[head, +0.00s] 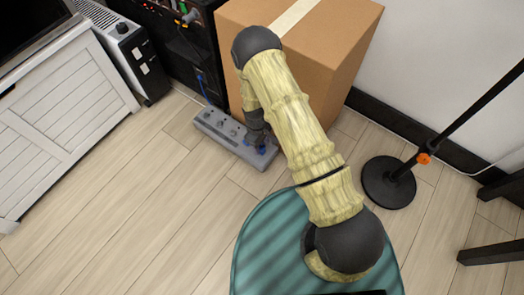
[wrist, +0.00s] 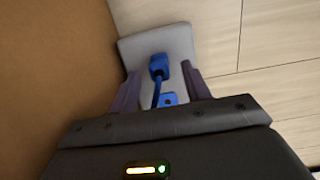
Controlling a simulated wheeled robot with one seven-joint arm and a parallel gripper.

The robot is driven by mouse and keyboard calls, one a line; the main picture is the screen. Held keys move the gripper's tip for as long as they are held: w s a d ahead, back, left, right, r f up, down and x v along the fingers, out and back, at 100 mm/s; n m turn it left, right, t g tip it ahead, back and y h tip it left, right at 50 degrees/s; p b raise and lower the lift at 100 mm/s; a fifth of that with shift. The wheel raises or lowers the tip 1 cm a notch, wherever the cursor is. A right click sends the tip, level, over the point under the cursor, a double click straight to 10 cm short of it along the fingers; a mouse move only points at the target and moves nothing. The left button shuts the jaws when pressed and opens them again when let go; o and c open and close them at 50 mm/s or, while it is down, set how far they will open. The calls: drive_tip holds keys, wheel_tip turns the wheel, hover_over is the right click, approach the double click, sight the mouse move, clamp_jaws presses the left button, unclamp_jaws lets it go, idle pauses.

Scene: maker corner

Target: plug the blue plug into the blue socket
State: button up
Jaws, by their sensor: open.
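A grey socket block (head: 215,128) lies on the floor against the cardboard box, with several outlets along its top. My gripper (head: 257,140) is at its right end, pointing down. In the wrist view my gripper (wrist: 160,71) is open, one finger on each side of the blue plug (wrist: 157,67). The plug's blue cable runs back between the fingers. A blue square with a dark hole, seemingly the blue socket (wrist: 169,99), shows beside the cable. I cannot tell whether the fingers touch the plug, or whether the plug is seated in anything.
A large cardboard box (head: 290,35) stands right behind the block, close to my arm. A blue cable (head: 202,90) hangs from dark equipment at the back left. A white cabinet (head: 60,110) is at left, a black stand base (head: 388,182) at right. Floor in front is clear.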

wheel_tip(320, 180, down, 3)
drive_tip(key=shift+s+d+r+b, duration=0.1)
drive_tip(key=shift+d+r+b, duration=0.05)
drive_tip(key=shift+b, duration=0.5)
drive_tip(key=shift+d+r, duration=0.1)
drive_tip(key=c, duration=1)
drive_tip(key=shift+r+p, duration=0.15)
drive_tip(key=shift+p, duration=0.15)
